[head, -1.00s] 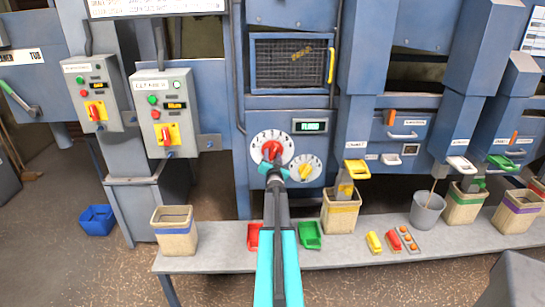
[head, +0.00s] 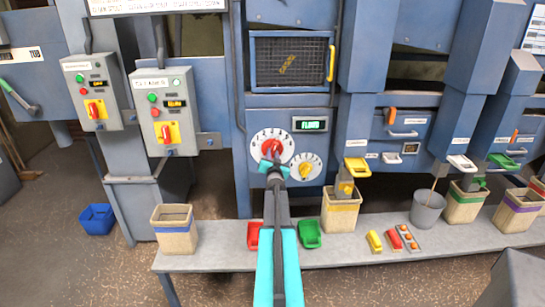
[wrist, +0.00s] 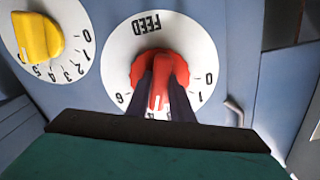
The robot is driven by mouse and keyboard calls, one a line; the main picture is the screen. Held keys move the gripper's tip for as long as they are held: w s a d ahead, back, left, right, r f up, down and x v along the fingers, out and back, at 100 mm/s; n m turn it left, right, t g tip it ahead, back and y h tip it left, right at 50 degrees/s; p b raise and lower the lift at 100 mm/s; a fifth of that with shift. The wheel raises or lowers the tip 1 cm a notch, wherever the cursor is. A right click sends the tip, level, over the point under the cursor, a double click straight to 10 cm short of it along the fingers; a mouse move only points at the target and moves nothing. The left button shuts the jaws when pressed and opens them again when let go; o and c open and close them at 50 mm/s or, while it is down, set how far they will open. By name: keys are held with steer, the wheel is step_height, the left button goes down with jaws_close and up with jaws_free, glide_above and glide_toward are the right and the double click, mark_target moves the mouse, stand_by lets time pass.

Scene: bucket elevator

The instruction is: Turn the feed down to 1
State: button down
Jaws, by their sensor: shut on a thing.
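The feed dial is a white round plate (head: 257,139) on the blue machine front, with a red knob (head: 272,147) at its centre. In the wrist view the plate (wrist: 124,40) reads FEED upside down, and the red knob (wrist: 178,65) sits between my two dark fingers. My gripper (wrist: 160,85) is shut on the knob. In the head view my gripper (head: 273,167) reaches the knob from below. A white pointer line on the knob's grip points down in the wrist view, toward a partly hidden number that looks like 4. The 0 and 1 lie to the right.
A second white dial with a yellow knob (head: 305,171) sits close at the lower right. A lit display (head: 310,125) is above it. A shelf (head: 350,252) below holds a red scoop (head: 254,235), a green scoop (head: 310,234) and several bins.

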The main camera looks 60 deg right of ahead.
steer(key=n+b, duration=0.2)
steer(key=shift+s+f+b, duration=0.1)
steer(key=shift+f+b, duration=0.15)
steer(key=shift+b, duration=0.1)
steer(key=n+b, duration=0.2)
steer(key=n, duration=0.1)
steer(key=shift+d+n+b, duration=0.1)
steer(key=shift+n+b, duration=0.25)
steer(key=shift+n, duration=0.05)
steer(key=n+b, duration=0.1)
steer(key=n, duration=0.1)
steer(key=n+b, duration=0.1)
steer(key=n, duration=0.1)
steer(key=shift+s+d+r+n, duration=0.1)
steer(key=shift+s+n, duration=0.05)
steer(key=shift+n, duration=0.15)
steer(key=shift+r+n+b, duration=0.15)
steer(key=shift+n+b, duration=0.6)
steer(key=shift+n, duration=1.15)
steer(key=c, duration=1.6)
jaws_free()
steer(key=shift+o, duration=0.2)
